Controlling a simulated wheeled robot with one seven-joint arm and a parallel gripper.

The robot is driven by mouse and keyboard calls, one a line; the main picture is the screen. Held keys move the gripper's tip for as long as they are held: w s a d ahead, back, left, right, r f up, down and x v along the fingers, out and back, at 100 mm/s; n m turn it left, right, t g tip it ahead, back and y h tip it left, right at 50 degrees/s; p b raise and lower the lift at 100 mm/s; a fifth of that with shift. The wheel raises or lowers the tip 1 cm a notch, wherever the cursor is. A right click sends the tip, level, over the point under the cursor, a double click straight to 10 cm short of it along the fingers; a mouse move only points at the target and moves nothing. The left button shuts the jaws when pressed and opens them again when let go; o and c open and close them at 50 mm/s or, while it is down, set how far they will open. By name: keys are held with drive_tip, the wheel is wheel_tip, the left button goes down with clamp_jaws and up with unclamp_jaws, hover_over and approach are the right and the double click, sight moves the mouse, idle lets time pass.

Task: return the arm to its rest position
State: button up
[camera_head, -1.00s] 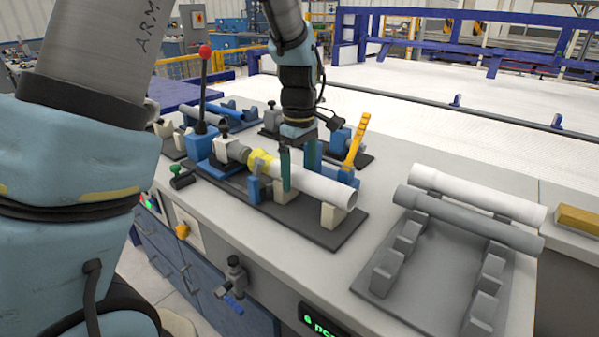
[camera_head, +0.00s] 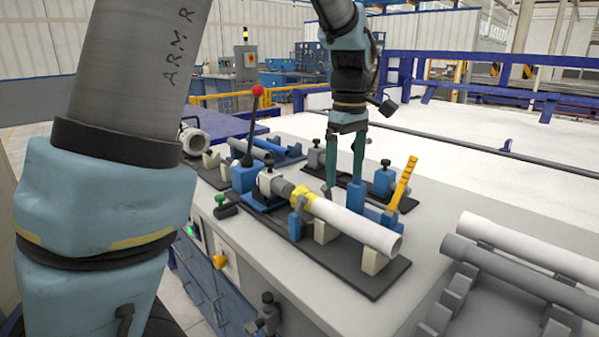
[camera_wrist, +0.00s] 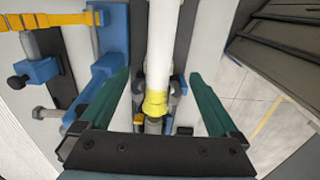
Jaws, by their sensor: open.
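My gripper (camera_head: 344,185) is open and empty above the pipe fixture; its two green fingers are apart. In the wrist view my gripper (camera_wrist: 160,92) has its fingers on either side of the white pipe (camera_wrist: 159,40) below, with a clear gap in the picture. The white pipe (camera_head: 355,226) lies in the fixture (camera_head: 375,285), its far end at a yellow ring (camera_head: 303,196) and grey fitting. The yellow ring also shows in the wrist view (camera_wrist: 155,103). My arm stands above the bench.
A rack (camera_head: 470,305) at the right holds a white pipe (camera_head: 525,247) and a grey pipe (camera_head: 515,277). A red-knobbed lever (camera_head: 254,120) and a yellow handle (camera_head: 404,183) stand up near the fixture. A blue rail (camera_head: 480,90) runs behind.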

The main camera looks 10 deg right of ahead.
drive_tip(key=w+a+f+m+p, duration=0.2)
drive_tip(key=a+f+m, duration=0.1)
drive_tip(key=a, duration=1.2)
drive_tip(key=s+a+f+m, duration=0.2)
drive_tip(key=s+a, duration=0.1)
drive_tip(key=a, duration=0.4)
drive_tip(key=s+a+f+m+t, duration=0.1)
drive_tip(key=s+a+f+m, duration=0.1)
drive_tip(key=a, duration=0.6)
drive_tip(key=shift+s+f+t+p, duration=0.2)
drive_tip(key=shift+s+t+p, duration=0.1)
drive_tip(key=shift+s+p, duration=0.2)
drive_tip(key=shift+a, duration=0.1)
drive_tip(key=shift+c, duration=0.3)
